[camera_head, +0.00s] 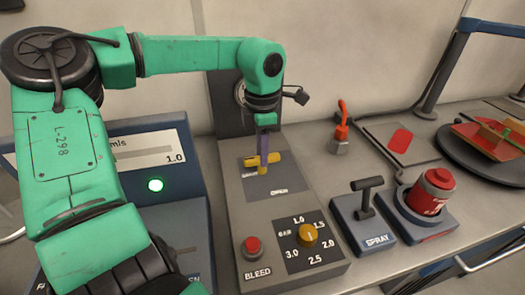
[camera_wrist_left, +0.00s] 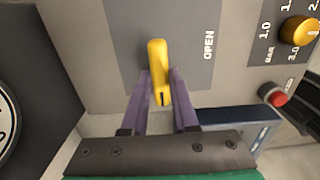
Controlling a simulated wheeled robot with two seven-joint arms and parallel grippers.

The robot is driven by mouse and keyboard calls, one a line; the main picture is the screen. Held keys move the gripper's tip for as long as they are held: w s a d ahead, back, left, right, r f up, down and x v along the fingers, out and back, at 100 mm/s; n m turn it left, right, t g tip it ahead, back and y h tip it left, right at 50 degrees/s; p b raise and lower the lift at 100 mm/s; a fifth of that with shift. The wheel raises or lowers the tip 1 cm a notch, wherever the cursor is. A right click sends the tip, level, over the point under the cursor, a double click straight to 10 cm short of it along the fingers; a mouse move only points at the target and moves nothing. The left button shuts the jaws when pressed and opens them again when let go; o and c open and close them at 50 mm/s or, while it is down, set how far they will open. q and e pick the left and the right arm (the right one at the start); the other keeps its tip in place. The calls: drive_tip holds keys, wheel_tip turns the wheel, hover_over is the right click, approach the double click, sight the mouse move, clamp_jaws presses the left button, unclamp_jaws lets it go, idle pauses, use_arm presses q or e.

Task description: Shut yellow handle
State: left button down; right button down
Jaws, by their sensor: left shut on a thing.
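The yellow handle (camera_head: 262,161) is a short lever on the upper panel of a grey control box (camera_head: 232,205). In the left wrist view the yellow handle (camera_wrist_left: 157,62) stands out from a darker grey plate with the word OPEN printed beside it. My left gripper (camera_head: 264,150) comes down from above onto the handle. Its purple fingers (camera_wrist_left: 161,95) lie on either side of the handle's near end and are shut on it. My right gripper is in neither view.
The box also carries a red BLEED button (camera_head: 253,247) and a yellow dial (camera_head: 307,235). To the right stand a T-shaped SPRAY lever (camera_head: 367,194), a red can (camera_head: 431,191) in a holder and a small red-levered valve (camera_head: 341,130). A gauge unit (camera_head: 150,155) with a green light stands at left.

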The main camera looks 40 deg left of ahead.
use_arm(q)
drive_tip(key=shift+w+r, duration=0.1)
drive_tip(key=shift+r, duration=0.05)
idle(0.3)
drive_tip(key=c, duration=0.9)
unclamp_jaws()
drive_tip(key=shift+o, duration=1.1)
wheel_tip(320, 180, up, 14)
drive_tip(key=shift+r, duration=0.2)
